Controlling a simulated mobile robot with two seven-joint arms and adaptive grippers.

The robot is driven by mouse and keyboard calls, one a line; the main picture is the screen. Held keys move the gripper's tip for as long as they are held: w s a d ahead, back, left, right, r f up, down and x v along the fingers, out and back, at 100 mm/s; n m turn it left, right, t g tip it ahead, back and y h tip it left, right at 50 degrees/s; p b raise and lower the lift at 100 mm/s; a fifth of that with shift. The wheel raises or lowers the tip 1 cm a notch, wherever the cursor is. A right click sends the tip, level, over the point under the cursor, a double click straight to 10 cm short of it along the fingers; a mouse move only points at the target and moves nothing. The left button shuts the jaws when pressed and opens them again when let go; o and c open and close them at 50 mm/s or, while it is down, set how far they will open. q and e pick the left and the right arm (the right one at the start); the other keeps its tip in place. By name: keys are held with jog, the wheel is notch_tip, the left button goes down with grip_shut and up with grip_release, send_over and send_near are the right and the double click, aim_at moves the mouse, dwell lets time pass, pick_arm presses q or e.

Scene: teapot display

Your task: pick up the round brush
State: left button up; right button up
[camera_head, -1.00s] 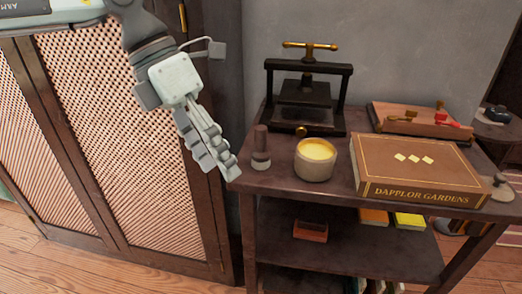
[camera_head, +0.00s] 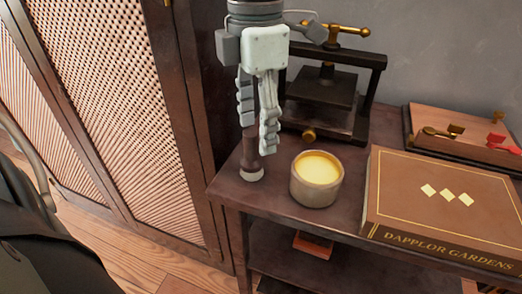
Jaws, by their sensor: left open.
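The round brush (camera_head: 251,159) stands upright at the left front corner of the dark wooden table (camera_head: 290,217). It has a dark brown handle and a pale, round foot. My left gripper (camera_head: 257,136) points down over it, open, with one finger on each side of the upper handle in the picture. The fingers partly hide the top of the handle. I cannot tell whether either finger touches it. My right gripper is not in view.
A round pot of yellow wax (camera_head: 317,178) stands just right of the brush. A black press (camera_head: 325,95) with a brass handle is behind. A brown "Dapplor Gardens" box (camera_head: 440,205) fills the right. A lattice cabinet (camera_head: 125,110) stands close at the left.

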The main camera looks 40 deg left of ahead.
aim_at(252, 157)
pick_arm(q)
jog(key=f, duration=0.3)
jog(key=s+f, duration=0.1)
jog(key=f, duration=0.1)
jog(key=shift+s+a+f, duration=0.1)
jog(key=shift+a+f, duration=0.15)
jog(key=shift+f, duration=0.5)
jog(key=c, duration=1.2)
